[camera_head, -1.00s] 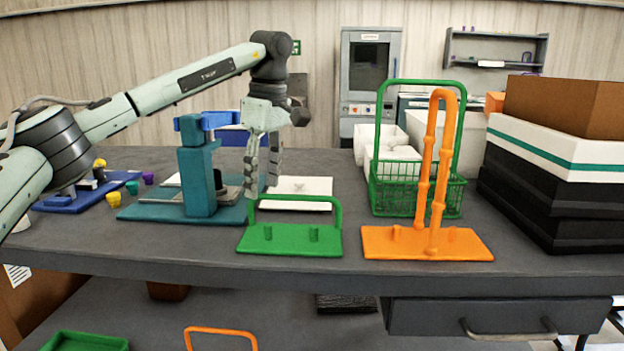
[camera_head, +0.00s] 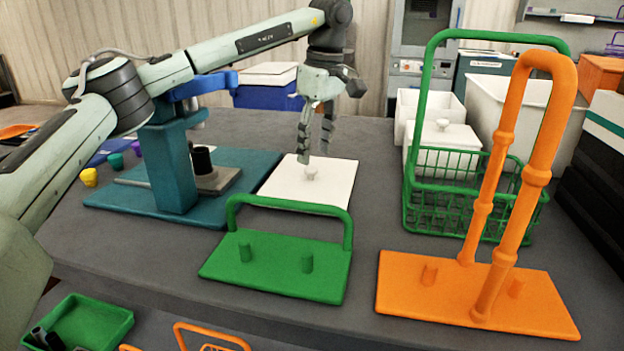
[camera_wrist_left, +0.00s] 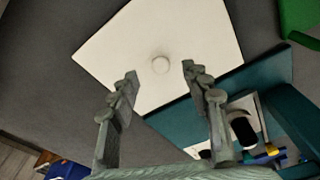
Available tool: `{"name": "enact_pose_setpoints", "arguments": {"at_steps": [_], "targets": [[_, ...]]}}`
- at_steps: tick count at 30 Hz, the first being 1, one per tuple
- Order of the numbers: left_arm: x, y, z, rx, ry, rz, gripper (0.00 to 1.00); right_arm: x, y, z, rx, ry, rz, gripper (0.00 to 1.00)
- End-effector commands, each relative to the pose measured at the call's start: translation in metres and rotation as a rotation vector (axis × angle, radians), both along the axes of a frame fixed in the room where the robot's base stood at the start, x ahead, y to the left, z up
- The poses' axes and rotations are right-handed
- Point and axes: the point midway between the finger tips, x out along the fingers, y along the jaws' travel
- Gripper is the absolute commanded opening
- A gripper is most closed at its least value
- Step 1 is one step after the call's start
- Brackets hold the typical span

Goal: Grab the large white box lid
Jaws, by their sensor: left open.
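A flat white square lid (camera_head: 290,184) with a small round knob (camera_head: 311,173) lies on the grey table, behind the green handled plate. My left gripper (camera_head: 318,158) points down over the lid, its fingers apart near the knob. In the left wrist view the lid (camera_wrist_left: 185,40) lies beyond the open fingers (camera_wrist_left: 160,85), and its knob (camera_wrist_left: 160,65) shows between the fingertips. Nothing is held. A smaller white lid with a knob (camera_head: 443,125) sits on a white box behind the green basket. My right gripper is not in view.
A green handled plate (camera_head: 275,266) and an orange plate with a tall handle (camera_head: 470,295) stand in front. A green basket (camera_head: 470,190) stands to the right. A teal stand (camera_head: 172,165) is close on the left. White tanks and black boxes stand farther right.

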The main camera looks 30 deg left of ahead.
Motion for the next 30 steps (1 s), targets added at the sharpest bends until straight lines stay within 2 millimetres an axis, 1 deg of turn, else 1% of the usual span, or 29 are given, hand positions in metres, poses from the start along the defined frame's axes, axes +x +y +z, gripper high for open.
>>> {"name": "enact_pose_setpoints", "arguments": {"at_steps": [1, 3, 7, 10, 16, 27, 28, 30], "targets": [[-0.002, 0.004, -0.008, 0.002, 0.004, 0.002, 0.48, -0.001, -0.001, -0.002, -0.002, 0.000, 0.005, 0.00], [-0.003, 0.006, -0.018, 0.000, 0.003, 0.001, 0.48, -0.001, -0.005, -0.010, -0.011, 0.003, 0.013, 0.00], [-0.002, 0.008, -0.034, 0.000, 0.002, 0.002, 0.48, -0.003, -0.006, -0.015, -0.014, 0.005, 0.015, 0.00], [-0.002, 0.008, -0.039, 0.001, 0.001, 0.001, 0.48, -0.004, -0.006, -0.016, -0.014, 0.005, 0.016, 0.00], [-0.002, 0.008, -0.039, 0.001, 0.001, 0.001, 0.48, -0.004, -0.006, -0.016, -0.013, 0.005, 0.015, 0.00], [-0.001, 0.008, -0.039, 0.000, 0.001, 0.001, 0.02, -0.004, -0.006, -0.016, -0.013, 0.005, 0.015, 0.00], [-0.001, 0.008, -0.039, 0.000, 0.001, 0.001, 0.00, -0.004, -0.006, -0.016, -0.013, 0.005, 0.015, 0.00], [-0.001, 0.008, -0.039, 0.000, 0.001, 0.001, 0.00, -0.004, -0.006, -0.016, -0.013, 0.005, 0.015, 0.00]]}}
